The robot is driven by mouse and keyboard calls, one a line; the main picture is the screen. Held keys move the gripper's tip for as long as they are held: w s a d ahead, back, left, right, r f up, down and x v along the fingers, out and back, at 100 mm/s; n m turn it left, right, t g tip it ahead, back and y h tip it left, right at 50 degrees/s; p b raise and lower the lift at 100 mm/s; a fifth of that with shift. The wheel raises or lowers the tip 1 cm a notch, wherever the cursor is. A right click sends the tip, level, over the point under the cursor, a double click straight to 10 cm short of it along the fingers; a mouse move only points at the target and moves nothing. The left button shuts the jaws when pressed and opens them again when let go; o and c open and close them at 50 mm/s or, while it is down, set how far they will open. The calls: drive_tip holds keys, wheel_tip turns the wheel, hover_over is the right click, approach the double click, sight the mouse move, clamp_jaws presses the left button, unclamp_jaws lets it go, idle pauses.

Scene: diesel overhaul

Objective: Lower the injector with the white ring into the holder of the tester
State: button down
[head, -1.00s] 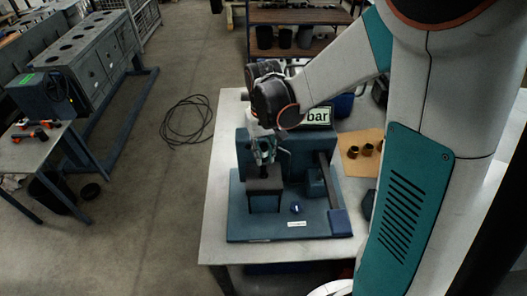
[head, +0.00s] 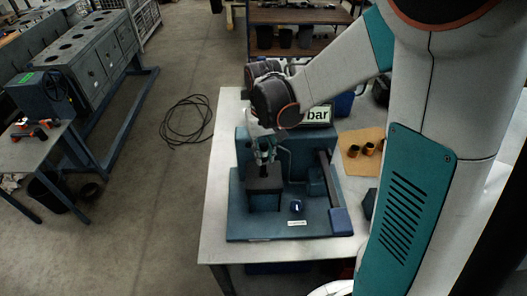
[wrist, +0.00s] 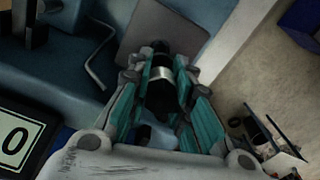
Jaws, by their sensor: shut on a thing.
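My gripper (head: 265,151) is shut on the injector (head: 263,169), a dark, roughly upright part held over the tester (head: 297,155). In the wrist view, the injector (wrist: 160,96) sits between the teal fingers of my gripper (wrist: 158,84), with a pale, whitish ring (wrist: 162,72) around it. The holder block (head: 264,187) of the blue tester is directly below the injector. Its grey top (wrist: 155,31) shows beyond the fingertips in the wrist view. The injector's lower tip and the holder's opening are hidden, so I cannot tell whether the tip has entered.
A bent metal pipe (wrist: 97,65) runs beside the holder. A wooden board (head: 352,163) with brown cylindrical parts lies on the right. The bench's left strip (head: 216,185) is clear.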

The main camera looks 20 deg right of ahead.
sight(264, 166)
drive_tip(key=shift+f+b, duration=1.5)
drive_tip(key=shift+f, duration=0.3)
drive_tip(key=shift+f+b, duration=1.25)
drive_tip(key=c, duration=1.4)
unclamp_jaws()
drive_tip(key=shift+o, duration=0.2)
drive_tip(key=o, duration=0.4)
